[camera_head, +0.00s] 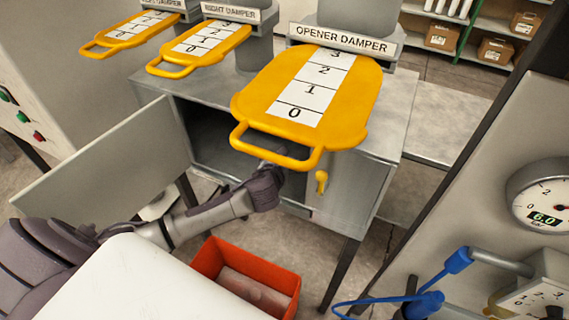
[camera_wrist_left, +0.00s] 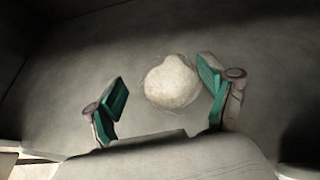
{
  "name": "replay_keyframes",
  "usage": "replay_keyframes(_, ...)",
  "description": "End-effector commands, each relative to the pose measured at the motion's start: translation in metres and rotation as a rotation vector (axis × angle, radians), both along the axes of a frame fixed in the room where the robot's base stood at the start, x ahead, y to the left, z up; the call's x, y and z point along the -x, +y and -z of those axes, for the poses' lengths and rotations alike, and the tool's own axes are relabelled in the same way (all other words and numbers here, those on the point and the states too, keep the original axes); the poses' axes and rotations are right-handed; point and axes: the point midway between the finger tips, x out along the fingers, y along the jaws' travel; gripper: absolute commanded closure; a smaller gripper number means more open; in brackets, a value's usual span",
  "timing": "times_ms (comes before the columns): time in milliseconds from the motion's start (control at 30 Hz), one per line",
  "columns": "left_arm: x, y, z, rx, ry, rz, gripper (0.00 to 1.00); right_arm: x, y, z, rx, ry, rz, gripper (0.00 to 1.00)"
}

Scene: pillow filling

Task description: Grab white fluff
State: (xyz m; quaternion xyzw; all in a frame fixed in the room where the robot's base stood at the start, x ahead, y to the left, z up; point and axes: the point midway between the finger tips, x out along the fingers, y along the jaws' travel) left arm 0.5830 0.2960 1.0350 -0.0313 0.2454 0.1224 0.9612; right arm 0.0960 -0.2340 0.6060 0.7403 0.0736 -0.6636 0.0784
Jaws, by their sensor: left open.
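The white fluff (camera_wrist_left: 172,83) is a rounded pale lump on a grey surface in the left wrist view. My left gripper (camera_wrist_left: 160,95) is open, with its green-padded fingers on either side of the fluff's near part. The fluff lies between and just beyond the fingers, closer to the right one. I cannot tell whether the right finger touches it. In the head view my left arm reaches into the open metal cabinet (camera_head: 350,190), and the gripper and fluff are hidden there. My right gripper is not in view.
The cabinet door (camera_head: 105,175) stands open at the left. The yellow opener damper plate (camera_head: 350,105) overhangs the opening. A red bin (camera_head: 285,280) stands on the floor below. A gauge panel (camera_head: 500,200) with blue hoses is at the right.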

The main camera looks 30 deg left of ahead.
Motion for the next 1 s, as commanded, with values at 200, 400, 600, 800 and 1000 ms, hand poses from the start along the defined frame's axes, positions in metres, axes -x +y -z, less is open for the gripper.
replay_keyframes(200,-0.024,0.002,0.012,0.000,0.000,-0.002,0.17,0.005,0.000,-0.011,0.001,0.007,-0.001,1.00)
replay_keyframes(400,-0.033,0.004,0.019,0.000,0.000,0.001,0.17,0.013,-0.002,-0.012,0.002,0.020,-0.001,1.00)
replay_keyframes(600,-0.033,0.005,0.019,0.000,0.000,0.001,0.17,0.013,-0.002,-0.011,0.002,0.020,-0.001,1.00)
replay_keyframes(800,-0.033,0.005,0.019,0.000,0.000,0.001,0.51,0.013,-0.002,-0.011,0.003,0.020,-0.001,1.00)
replay_keyframes(1000,-0.032,0.005,0.019,0.000,0.001,0.001,0.73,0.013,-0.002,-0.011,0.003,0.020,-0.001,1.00)
